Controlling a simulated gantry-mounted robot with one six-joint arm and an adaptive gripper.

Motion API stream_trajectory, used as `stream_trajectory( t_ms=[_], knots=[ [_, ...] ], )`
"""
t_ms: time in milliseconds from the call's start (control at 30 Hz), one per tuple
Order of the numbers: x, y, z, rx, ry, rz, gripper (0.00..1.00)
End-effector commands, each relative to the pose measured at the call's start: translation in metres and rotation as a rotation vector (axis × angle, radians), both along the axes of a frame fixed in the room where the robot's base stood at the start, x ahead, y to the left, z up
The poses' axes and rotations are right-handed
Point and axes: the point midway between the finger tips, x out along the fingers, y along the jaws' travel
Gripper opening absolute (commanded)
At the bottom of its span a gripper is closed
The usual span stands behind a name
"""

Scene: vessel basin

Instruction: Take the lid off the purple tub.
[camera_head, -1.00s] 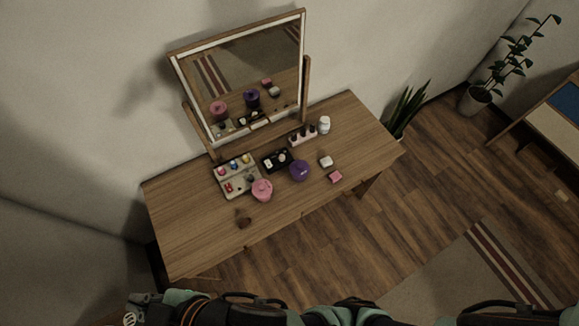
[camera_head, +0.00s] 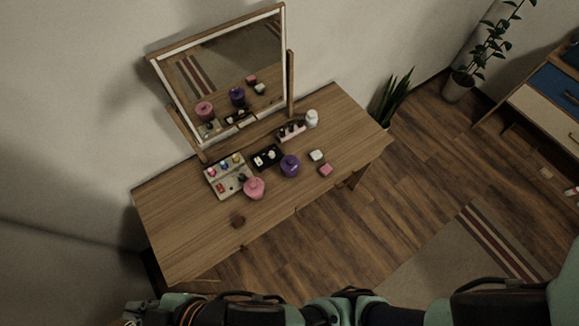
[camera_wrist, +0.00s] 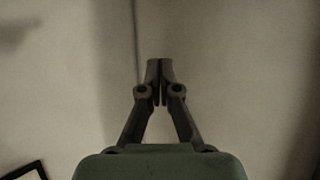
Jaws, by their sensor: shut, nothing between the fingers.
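The purple tub (camera_head: 290,167) stands upright on the wooden dressing table, with its purple lid (camera_head: 290,160) on top. A pink tub (camera_head: 254,188) stands to its left and nearer the front edge. My gripper (camera_wrist: 159,64) shows in the wrist view with its fingers together and nothing between them. It faces a bare wall, away from the tubs. The gripper is not visible in the head view; only my arm's links cross the bottom there.
The table (camera_head: 185,235) is clear at its left end. A mirror (camera_head: 222,75) stands at its back. Around the tubs are a tray of small items (camera_head: 228,176), a black tray (camera_head: 267,157), a bottle rack (camera_head: 291,131), a white jar (camera_head: 311,118), a white block (camera_head: 316,155) and a pink block (camera_head: 326,170).

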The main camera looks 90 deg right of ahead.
Motion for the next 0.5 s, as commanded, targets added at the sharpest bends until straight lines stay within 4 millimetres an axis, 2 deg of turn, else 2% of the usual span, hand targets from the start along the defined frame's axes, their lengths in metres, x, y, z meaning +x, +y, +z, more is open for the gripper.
stream_trajectory(
  t_ms=[200, 267, 500],
  knots=[
    [0.0000, 0.0000, 0.0000, 0.000, 0.000, 0.000, 0.00],
    [0.0000, 0.0000, 0.0000, 0.000, 0.000, 0.000, 0.08],
    [0.0000, 0.0000, 0.0000, 0.000, 0.000, 0.000, 0.48]
  ],
)
